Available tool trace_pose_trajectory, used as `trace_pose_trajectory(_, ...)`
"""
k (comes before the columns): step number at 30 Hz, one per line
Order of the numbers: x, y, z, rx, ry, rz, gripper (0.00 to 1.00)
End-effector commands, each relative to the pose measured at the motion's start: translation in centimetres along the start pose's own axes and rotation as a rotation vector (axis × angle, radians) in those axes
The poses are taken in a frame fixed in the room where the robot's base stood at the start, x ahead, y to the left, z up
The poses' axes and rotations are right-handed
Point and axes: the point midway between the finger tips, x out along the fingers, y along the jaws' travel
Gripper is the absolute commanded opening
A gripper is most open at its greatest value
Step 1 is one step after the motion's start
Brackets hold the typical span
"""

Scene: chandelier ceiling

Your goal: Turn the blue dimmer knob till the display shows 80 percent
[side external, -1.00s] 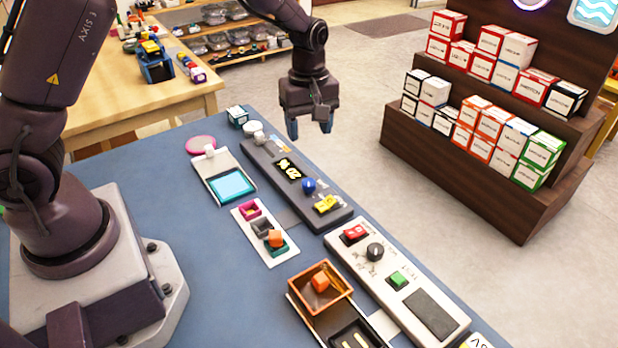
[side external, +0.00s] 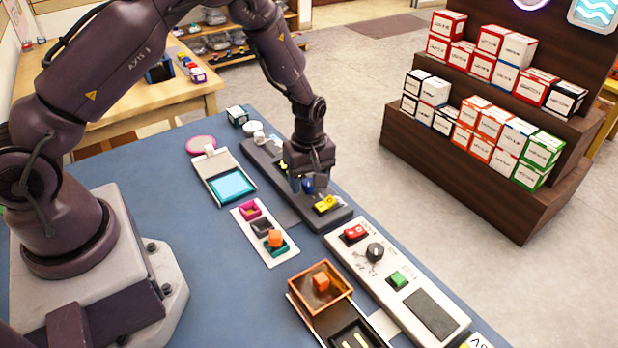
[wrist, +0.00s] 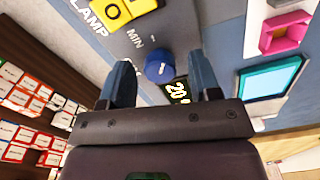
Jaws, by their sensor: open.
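The blue dimmer knob (side external: 308,186) stands on the dark grey panel (side external: 262,160), beside a yellow switch (side external: 326,204). In the wrist view the knob (wrist: 159,68) lies between the two blue fingertips of my gripper (wrist: 163,80), with a gap on each side. My gripper (side external: 308,182) is open, low over the knob. The display (wrist: 177,90) is partly cut off by my gripper; the digits 20 show in yellow, and the rest is hidden. In the side view my gripper covers most of the display.
A pale panel with a red switch (side external: 355,232), a black knob (side external: 375,252) and a green button (side external: 398,279) lies to the right. A teal-screened device (side external: 232,185) and a white tray (side external: 246,229) with small coloured bins are to the left. An orange box (side external: 328,297) stands in front.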

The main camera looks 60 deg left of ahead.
Motion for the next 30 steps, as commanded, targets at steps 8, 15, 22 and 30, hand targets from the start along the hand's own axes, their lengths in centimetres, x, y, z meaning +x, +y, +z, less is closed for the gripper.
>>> trace_pose_trajectory(8,0.0,0.02,0.0,0.0,0.0,0.001,0.43)
trace_pose_trajectory(15,-0.03,0.02,0.0,0.0,0.0,0.001,0.08)
trace_pose_trajectory(22,-0.05,0.02,-0.02,0.029,0.0,0.001,0.08)
trace_pose_trajectory(30,-0.07,0.0,-0.02,0.177,-0.001,0.001,0.08)
